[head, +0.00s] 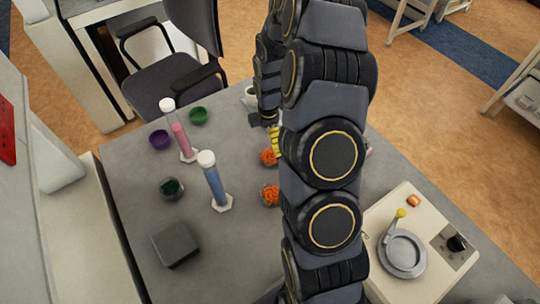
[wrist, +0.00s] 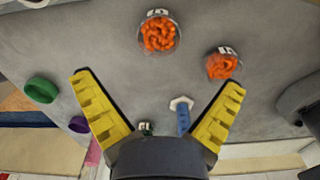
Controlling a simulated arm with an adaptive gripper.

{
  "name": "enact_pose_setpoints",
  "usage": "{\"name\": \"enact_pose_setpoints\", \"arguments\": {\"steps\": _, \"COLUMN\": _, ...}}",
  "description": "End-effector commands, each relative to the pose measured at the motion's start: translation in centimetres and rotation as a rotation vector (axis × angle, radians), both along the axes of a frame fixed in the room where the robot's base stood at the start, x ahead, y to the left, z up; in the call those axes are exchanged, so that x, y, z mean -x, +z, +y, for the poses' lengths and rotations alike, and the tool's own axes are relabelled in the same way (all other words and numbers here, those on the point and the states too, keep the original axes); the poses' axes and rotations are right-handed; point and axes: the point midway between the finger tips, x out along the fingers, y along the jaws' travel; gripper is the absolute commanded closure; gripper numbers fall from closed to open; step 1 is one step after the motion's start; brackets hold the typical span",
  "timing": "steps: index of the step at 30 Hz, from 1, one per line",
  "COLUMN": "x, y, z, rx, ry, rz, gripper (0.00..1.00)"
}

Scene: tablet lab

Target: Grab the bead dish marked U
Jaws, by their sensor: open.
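Two clear round dishes of orange beads stand on the grey table. In the wrist view one is at top centre (wrist: 158,35) and the other is right of it and lower (wrist: 221,67). Each has a small white letter label, too small and turned to read surely. In the head view they are the far one (head: 268,157) and the near one (head: 270,195), beside my arm. A third dish holds dark green beads (head: 172,187); its label is unreadable. I cannot tell which is marked U. My gripper (wrist: 158,83) is open and empty above the table, its yellow fingers spread.
A blue-filled tube (head: 215,182) and a pink-filled tube (head: 182,135) stand upright left of the orange dishes. A green bowl (head: 199,115), a purple bowl (head: 159,140) and a dark grey block (head: 174,244) are further left. A cream board with a balance (head: 403,254) is at right.

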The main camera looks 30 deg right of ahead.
Motion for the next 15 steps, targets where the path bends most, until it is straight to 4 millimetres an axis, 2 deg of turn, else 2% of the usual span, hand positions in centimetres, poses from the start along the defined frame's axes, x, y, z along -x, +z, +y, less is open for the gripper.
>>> {"name": "enact_pose_setpoints", "arguments": {"steps": 1, "x": 0.1, "y": -0.8, "z": 0.0, "rx": -0.001, "ry": 0.0, "rz": 0.003, "gripper": 0.02}}
{"name": "enact_pose_setpoints", "arguments": {"steps": 15, "x": 0.0, "y": -4.9, "z": -0.3, "rx": -0.001, "ry": -0.002, "rz": 0.001, "gripper": 0.02}}
